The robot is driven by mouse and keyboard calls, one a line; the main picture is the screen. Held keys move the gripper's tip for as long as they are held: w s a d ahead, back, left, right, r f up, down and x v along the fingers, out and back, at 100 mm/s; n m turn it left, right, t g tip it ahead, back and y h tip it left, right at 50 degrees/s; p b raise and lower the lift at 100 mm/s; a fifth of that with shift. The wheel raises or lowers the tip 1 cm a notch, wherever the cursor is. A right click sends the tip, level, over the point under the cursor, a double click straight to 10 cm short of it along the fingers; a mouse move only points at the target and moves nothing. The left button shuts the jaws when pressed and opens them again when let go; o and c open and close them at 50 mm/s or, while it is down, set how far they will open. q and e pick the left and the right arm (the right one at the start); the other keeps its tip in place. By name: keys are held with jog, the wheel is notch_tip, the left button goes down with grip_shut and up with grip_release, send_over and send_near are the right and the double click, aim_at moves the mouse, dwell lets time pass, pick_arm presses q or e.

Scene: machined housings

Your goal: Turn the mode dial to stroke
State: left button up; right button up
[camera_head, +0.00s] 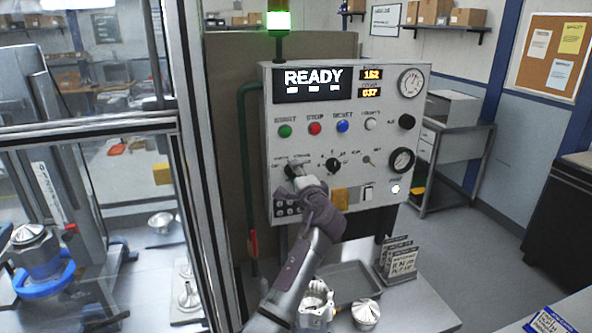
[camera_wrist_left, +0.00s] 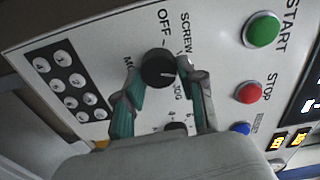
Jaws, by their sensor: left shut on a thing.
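The mode dial (camera_wrist_left: 157,66) is a round black knob on the grey control panel (camera_head: 350,130), with a small white pointer mark. In the wrist view, OFF, SCREW and JOG are readable around it; another label is partly covered by a finger, and I cannot read "stroke". The pointer mark faces right in that view, toward the side between SCREW and JOG. My left gripper (camera_head: 297,176) reaches up to the panel's lower left, its two fingers on either side of the dial and shut on it. In the head view my gripper partly hides the dial. My right gripper is not in view.
Green START (camera_wrist_left: 262,29), red STOP (camera_wrist_left: 250,92) and blue (camera_wrist_left: 240,129) buttons sit close to the dial. A keypad (camera_wrist_left: 72,85) lies on its other side. A second black knob (camera_head: 333,164) is to the right. The display (camera_head: 314,84) reads READY. A tray (camera_head: 352,283) stands below.

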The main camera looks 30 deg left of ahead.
pick_arm(q)
jog(key=shift+r+m, duration=0.15)
jog(key=shift+m, duration=0.15)
dwell(0.4)
jog(key=o, duration=0.9)
jog(key=shift+o, duration=1.1)
jog(key=shift+w+a, duration=0.1)
jog(key=v, duration=1.2)
